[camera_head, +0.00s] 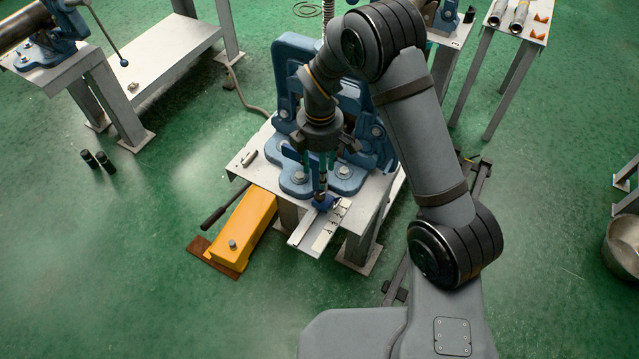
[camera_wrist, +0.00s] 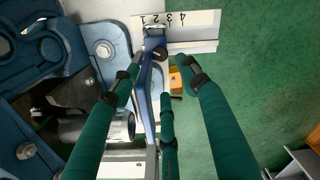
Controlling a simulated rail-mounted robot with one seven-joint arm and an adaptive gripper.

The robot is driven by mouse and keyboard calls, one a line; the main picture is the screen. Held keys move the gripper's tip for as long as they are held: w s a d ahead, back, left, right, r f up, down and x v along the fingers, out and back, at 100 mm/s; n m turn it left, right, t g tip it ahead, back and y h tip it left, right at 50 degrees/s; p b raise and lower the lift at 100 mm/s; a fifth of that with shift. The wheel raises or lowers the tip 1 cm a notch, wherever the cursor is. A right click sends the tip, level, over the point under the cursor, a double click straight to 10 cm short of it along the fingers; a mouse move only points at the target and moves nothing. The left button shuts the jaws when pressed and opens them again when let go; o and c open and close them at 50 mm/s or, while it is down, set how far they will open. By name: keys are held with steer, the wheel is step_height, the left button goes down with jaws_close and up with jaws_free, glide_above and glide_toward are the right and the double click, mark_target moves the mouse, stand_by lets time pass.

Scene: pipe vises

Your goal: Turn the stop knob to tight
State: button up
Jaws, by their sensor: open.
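In the wrist view, a small black knob (camera_wrist: 160,54) sits on a narrow blue stop (camera_wrist: 154,38) beside a white scale plate (camera_wrist: 185,20) marked with numbers. In the head view, the blue stop (camera_head: 325,203) stands on the rail at the bench's front edge, next to the scale plate (camera_head: 331,226). My gripper (camera_head: 322,172) points down above the stop. In the wrist view, the green fingers of my gripper (camera_wrist: 162,74) are spread, with tips around the knob's area and nothing held. I cannot tell whether they touch the knob, or how tight it is.
The blue vise (camera_head: 292,75) rises close behind my gripper on the metal bench (camera_head: 250,164). A yellow block (camera_head: 246,226) with a dark lever lies on the floor at front left.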

mark_target(320, 195)
step_height(320, 195, down, 10)
steer(key=shift+f+p, duration=0.25)
steer(key=shift+p, duration=0.85)
steer(key=shift+c, duration=0.8)
jaws_close()
